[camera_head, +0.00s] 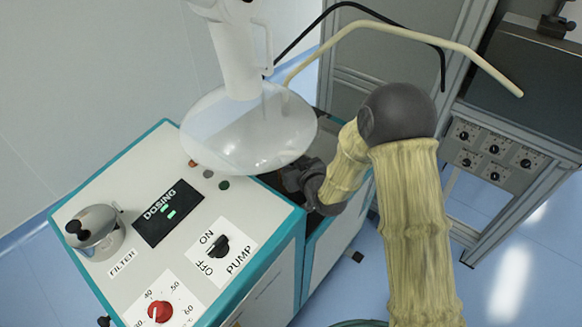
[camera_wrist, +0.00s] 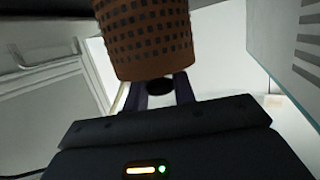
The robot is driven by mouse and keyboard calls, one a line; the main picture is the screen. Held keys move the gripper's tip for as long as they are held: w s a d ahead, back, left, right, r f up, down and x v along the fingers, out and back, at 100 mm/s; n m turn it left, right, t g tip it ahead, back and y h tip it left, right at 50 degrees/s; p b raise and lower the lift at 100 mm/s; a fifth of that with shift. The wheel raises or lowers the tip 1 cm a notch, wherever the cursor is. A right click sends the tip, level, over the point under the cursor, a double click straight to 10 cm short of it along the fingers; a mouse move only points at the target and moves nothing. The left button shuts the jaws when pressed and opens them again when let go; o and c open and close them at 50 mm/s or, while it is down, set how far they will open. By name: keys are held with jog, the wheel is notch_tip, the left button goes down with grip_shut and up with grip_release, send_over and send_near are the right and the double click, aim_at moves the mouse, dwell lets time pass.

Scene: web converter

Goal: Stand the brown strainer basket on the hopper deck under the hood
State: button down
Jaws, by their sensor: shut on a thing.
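The brown strainer basket (camera_wrist: 147,42), with rows of dark square holes, shows at the top of the wrist view. My gripper (camera_wrist: 160,88) is shut on it; the two dark fingers reach to its near end, and the exact contact is hard to see. In the head view my dark gripper wrist (camera_head: 306,180) is beside the right edge of the clear domed hood (camera_head: 248,130). The basket and fingertips cannot be made out there. The hopper deck cannot be made out clearly; a dark recess (camera_head: 322,212) shows below my wrist.
The dosing cabinet (camera_head: 128,243) at left carries a metal filter pot (camera_head: 95,232), a pump switch (camera_head: 219,246) and a red knob (camera_head: 159,311). A cream bent tube (camera_head: 420,38) and black hose arch behind my arm. A dial panel (camera_head: 493,150) stands at right.

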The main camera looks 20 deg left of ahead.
jog(key=shift+f, duration=1.35)
jog(key=shift+f, duration=0.15)
jog(key=c, duration=1.1)
grip_release()
jog(key=shift+c, duration=0.2)
jog(key=shift+r, duration=0.2)
jog(key=v, duration=0.7)
jog(key=shift+d+b, duration=0.2)
jog(key=shift+b, duration=0.2)
jog(key=shift+s+d, duration=0.1)
